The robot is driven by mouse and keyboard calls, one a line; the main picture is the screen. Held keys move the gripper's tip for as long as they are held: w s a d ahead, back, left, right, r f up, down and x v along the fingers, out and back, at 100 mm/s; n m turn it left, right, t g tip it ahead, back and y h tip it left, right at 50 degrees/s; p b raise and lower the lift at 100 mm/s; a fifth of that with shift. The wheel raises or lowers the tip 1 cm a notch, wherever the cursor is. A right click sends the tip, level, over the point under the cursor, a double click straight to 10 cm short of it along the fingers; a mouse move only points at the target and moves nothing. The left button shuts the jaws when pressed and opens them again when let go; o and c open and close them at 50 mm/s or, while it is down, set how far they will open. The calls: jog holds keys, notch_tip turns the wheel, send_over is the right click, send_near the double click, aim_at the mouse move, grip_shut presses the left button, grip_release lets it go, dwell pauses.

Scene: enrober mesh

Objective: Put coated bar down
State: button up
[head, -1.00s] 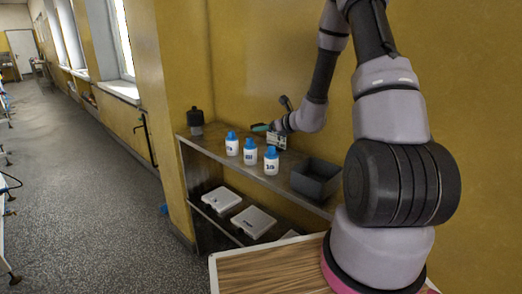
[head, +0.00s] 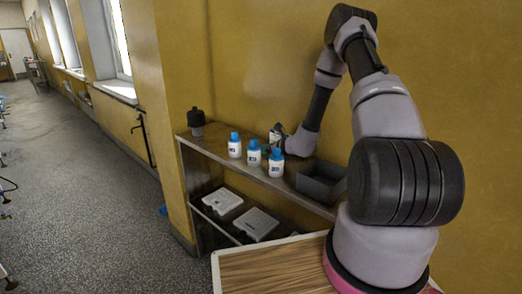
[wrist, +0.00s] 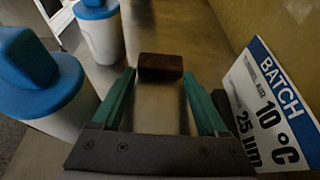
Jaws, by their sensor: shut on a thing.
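The coated bar (wrist: 161,66) is a small dark brown block in the wrist view. My gripper (wrist: 160,74) has green fingers, one at each end of the bar, and is shut on it. The bar is low over or on the grey shelf top; I cannot tell whether it touches.
White bottles with blue caps (head: 235,146) stand along the shelf (head: 222,150); two are close left of my fingers in the wrist view. A batch card (wrist: 268,115) stands close on the right. A grey bin (head: 321,182) and a dark jar (head: 196,121) are also on top.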

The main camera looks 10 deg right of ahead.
jog(key=shift+f, duration=0.1)
jog(key=o, duration=0.7)
